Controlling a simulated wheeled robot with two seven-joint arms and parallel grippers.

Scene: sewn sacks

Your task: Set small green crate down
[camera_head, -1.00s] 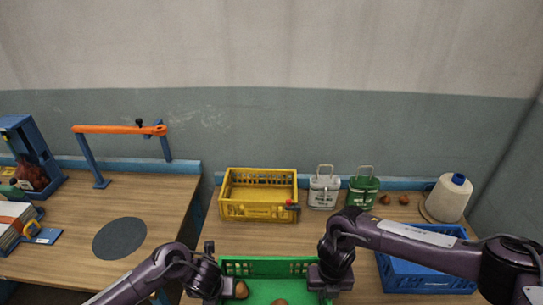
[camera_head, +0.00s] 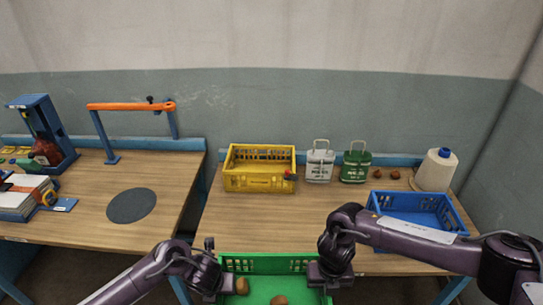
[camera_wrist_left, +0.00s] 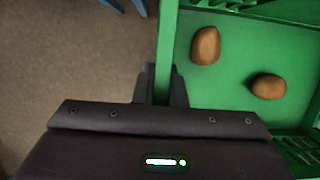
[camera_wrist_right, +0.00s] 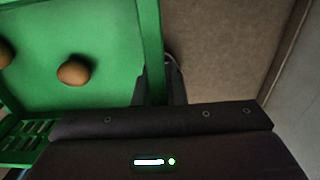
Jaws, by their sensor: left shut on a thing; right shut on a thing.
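The small green crate (camera_head: 266,263) is at the bottom middle of the head view, held level in front of the table's near edge, with floor showing beside it in both wrist views. Two brown potato-like items (camera_head: 279,300) lie inside. My left gripper (camera_head: 226,283) is shut on the crate's left wall, which shows between its fingers in the left wrist view (camera_wrist_left: 163,50). My right gripper (camera_head: 318,275) is shut on the right wall, seen in the right wrist view (camera_wrist_right: 150,40). The crate's near part is cut off in the head view.
The wooden table (camera_head: 270,220) is clear at its middle and front. Behind stand a yellow crate (camera_head: 258,183), a white sack (camera_head: 319,166) and a green sack (camera_head: 355,167). A blue crate (camera_head: 415,203) and a thread cone (camera_head: 436,170) are at right. A left table (camera_head: 90,220) holds equipment.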

